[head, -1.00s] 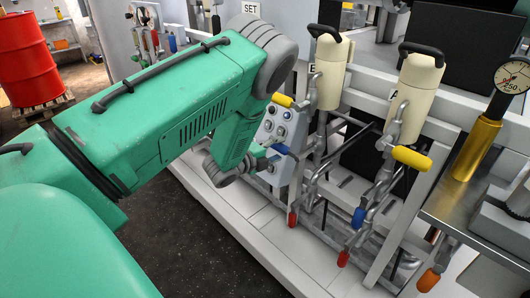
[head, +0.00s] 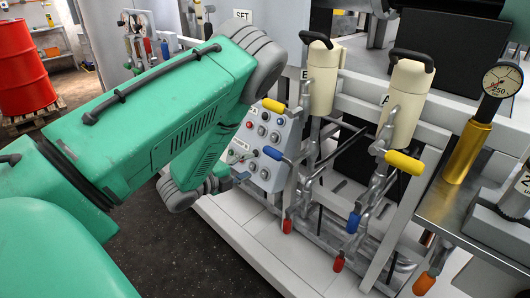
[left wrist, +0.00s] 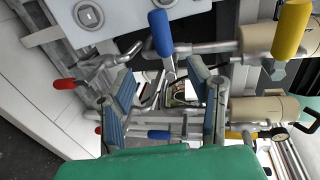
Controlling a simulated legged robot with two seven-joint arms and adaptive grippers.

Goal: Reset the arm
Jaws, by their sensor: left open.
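My green left arm (head: 165,100) comes in from the left in the head view and bends down at its grey elbow joint. My left gripper (head: 240,178) is partly hidden by the forearm and points towards the button panel (head: 262,145). In the left wrist view my left gripper (left wrist: 166,105) has its two blue-padded fingers spread apart. No object is held between them. Behind the gap are pipes and a blue-handled lever (left wrist: 160,34). My right gripper is not in view.
Cream cylinders (head: 406,105) with black handles stand on a white frame. Yellow (head: 404,162), blue and red lever handles stick out. A pressure gauge (head: 502,80) stands right. A red drum (head: 22,65) is on a pallet at far left. Dark floor (head: 150,250) is open below the arm.

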